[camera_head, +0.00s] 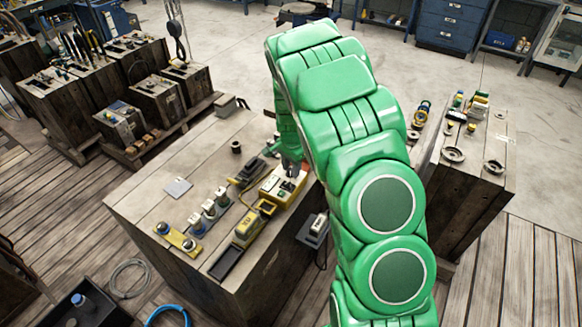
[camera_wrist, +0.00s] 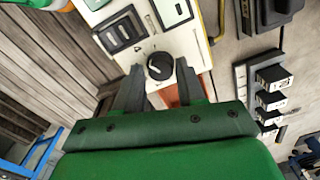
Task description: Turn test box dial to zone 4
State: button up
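The test box (camera_head: 284,185) is a cream and yellow box on the wooden block top in the head view. Its pale panel (camera_wrist: 186,43) fills the top middle of the wrist view. A round black dial (camera_wrist: 160,66) with a light pointer mark sits at the panel's near end. My gripper (camera_wrist: 160,70) is open, with one dark fingertip on each side of the dial and a visible gap to it. I cannot tell whether the tips are level with the dial. In the head view my gripper (camera_head: 291,166) is at the box, partly hidden by my green arm. Zone numbers are unreadable.
Black switches (camera_wrist: 124,32) are on the panel beside the dial. A yellow meter (camera_head: 249,228) and a rail with several small blocks (camera_head: 209,212) lie left of the box. A dark ring (camera_head: 236,147) stands behind. Bare wood (camera_head: 150,190) is free at left.

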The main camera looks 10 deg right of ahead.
jog(key=shift+o, duration=1.2)
notch_tip(320, 180, up, 7)
jog(key=shift+r, duration=0.1)
jog(key=shift+s+r, duration=0.1)
jog(key=shift+r, duration=0.2)
